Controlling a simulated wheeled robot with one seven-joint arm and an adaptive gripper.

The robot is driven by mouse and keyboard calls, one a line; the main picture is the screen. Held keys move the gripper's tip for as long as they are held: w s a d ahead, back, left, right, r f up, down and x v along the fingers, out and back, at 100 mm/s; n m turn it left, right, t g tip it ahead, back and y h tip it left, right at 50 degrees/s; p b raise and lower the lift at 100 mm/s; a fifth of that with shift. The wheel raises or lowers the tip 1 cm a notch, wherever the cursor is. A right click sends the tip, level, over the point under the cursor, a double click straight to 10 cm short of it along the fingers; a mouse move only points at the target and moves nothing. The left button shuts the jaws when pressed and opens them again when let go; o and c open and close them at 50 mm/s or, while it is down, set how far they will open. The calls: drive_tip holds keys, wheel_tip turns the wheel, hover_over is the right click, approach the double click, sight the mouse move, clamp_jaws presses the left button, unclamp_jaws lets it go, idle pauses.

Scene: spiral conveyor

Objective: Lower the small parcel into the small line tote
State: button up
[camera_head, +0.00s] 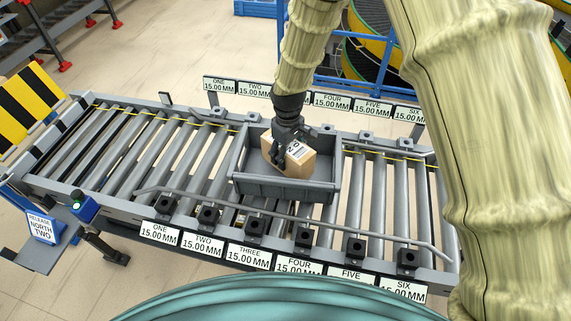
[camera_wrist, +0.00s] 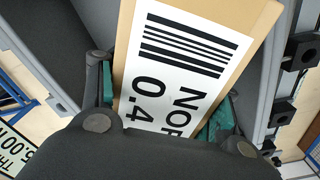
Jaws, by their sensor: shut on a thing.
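The small parcel (camera_head: 296,158) is a brown cardboard box with a white printed label. My gripper (camera_head: 289,150) is shut on it from above, and the parcel is tilted. In the head view the parcel is over the grey small line tote (camera_head: 285,187) and partly inside its outline. I cannot tell whether it touches the tote's floor. The tote is open-topped and sits on the conveyor rollers. In the wrist view the parcel's label (camera_wrist: 180,60) fills the middle between the green-padded fingers (camera_wrist: 165,112), with grey tote walls on both sides.
The roller conveyor (camera_head: 105,150) runs left to right, with a guard rail (camera_head: 285,212) along its near side. Numbered signs (camera_head: 248,257) line both edges. A "Release north two" sign (camera_head: 42,226) stands at the left end. Bare rollers lie either side of the tote.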

drive_tip(key=shift+f+b, duration=0.95)
drive_tip(key=shift+f, duration=1.05)
idle(1.7)
drive_tip(key=o, duration=1.4)
drive_tip(key=shift+r, duration=0.1)
wheel_tip(320, 180, up, 12)
drive_tip(key=shift+f, duration=0.1)
